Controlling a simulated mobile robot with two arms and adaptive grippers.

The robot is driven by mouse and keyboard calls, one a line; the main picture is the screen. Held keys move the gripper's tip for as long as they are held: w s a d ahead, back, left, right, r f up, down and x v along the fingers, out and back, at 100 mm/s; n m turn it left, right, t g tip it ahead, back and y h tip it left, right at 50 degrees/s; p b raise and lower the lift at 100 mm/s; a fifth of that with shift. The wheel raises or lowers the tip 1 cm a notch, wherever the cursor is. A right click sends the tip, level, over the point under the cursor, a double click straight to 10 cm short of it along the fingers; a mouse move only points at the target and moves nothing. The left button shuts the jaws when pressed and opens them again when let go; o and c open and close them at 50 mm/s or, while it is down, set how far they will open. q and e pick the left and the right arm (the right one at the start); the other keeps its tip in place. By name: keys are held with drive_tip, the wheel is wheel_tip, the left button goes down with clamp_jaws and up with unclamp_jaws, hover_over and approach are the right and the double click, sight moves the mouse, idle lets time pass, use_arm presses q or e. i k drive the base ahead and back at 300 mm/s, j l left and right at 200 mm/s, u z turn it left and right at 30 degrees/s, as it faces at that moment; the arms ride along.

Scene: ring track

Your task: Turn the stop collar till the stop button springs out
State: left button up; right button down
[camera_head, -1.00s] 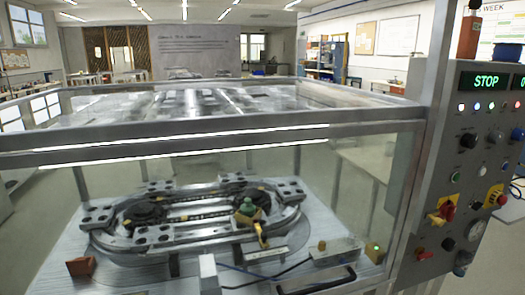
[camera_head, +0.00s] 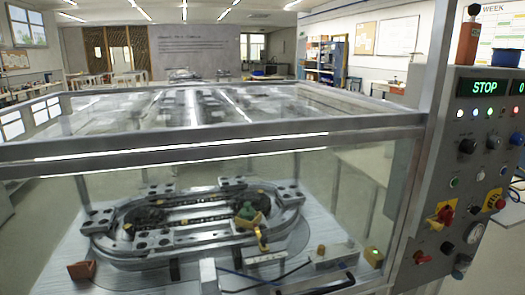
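The likely stop button (camera_head: 499,203) is a red mushroom head on a yellow plate (camera_head: 491,198), at the right side of the control panel (camera_head: 468,165). The collar around it is too small to make out, and I cannot tell whether the button is in or out. A second red control (camera_head: 446,213) sits on another yellow plate to its left. The display (camera_head: 485,87) reads STOP in green. Neither of my grippers is in view.
A glass guard with a metal frame (camera_head: 220,138) encloses an oval ring track (camera_head: 190,228) left of the panel. A red lever (camera_head: 423,257), several knobs, a gauge (camera_head: 475,232) and small lamps crowd the panel. The space before the panel looks clear.

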sight(495, 198)
drive_tip(key=z, duration=1.5)
drive_tip(key=u, duration=0.3)
drive_tip(key=i+l+u, duration=0.2)
drive_tip(key=i+u, duration=0.2)
drive_tip(key=i+l+u, duration=0.25)
drive_tip(key=u, duration=0.2)
